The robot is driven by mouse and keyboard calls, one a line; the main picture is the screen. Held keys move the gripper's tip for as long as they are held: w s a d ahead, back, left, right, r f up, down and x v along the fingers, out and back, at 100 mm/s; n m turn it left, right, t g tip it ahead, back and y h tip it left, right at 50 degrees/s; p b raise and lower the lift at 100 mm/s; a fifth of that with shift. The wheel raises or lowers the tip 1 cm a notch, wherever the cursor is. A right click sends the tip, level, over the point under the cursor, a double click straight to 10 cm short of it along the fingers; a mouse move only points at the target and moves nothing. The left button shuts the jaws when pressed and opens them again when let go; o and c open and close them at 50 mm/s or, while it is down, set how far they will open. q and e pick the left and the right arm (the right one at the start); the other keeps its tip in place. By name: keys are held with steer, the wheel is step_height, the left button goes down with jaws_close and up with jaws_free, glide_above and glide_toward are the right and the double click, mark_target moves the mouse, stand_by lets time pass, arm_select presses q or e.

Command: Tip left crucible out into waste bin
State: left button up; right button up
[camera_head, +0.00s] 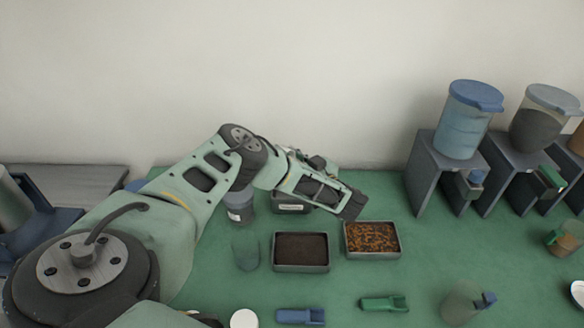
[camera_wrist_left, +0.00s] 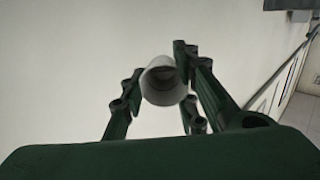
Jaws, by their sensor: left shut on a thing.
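My left gripper (camera_head: 343,199) reaches in from the left over the back of the green table. In the left wrist view its fingers (camera_wrist_left: 160,88) are shut on a small pale grey crucible (camera_wrist_left: 160,92), which sits between the two finger pairs. The crucible's darker round opening shows, but I cannot tell its contents. In the head view the crucible cannot be made out. A dark grey container with a white label (camera_head: 291,208) stands partly hidden behind and below my left gripper; I cannot tell whether it is the waste bin. My right gripper is not in view.
A tray of dark grains (camera_head: 300,267) and a tray of orange-brown pieces (camera_head: 372,255) lie below the gripper. Blue (camera_head: 300,316) and green (camera_head: 384,304) scoops lie in front. Dispensers on grey stands (camera_head: 426,165) are at the right. A clear jar (camera_head: 245,250) stands left.

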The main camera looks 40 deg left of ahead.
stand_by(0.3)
arm_select(q)
steer(key=shift+d+y+b, duration=0.15)
steer(key=shift+y+b, duration=0.45)
steer(key=shift+y, duration=0.1)
steer(key=shift+r, duration=0.1)
steer(key=shift+d+t+y+b, duration=0.1)
steer(key=shift+t+y+b, duration=0.2)
steer(key=shift+y+b, duration=0.25)
steer(key=shift+y, duration=0.45)
steer(key=shift+s+d+y+p, duration=0.1)
steer(key=shift+y+p, duration=0.2)
steer(key=shift+p, duration=0.15)
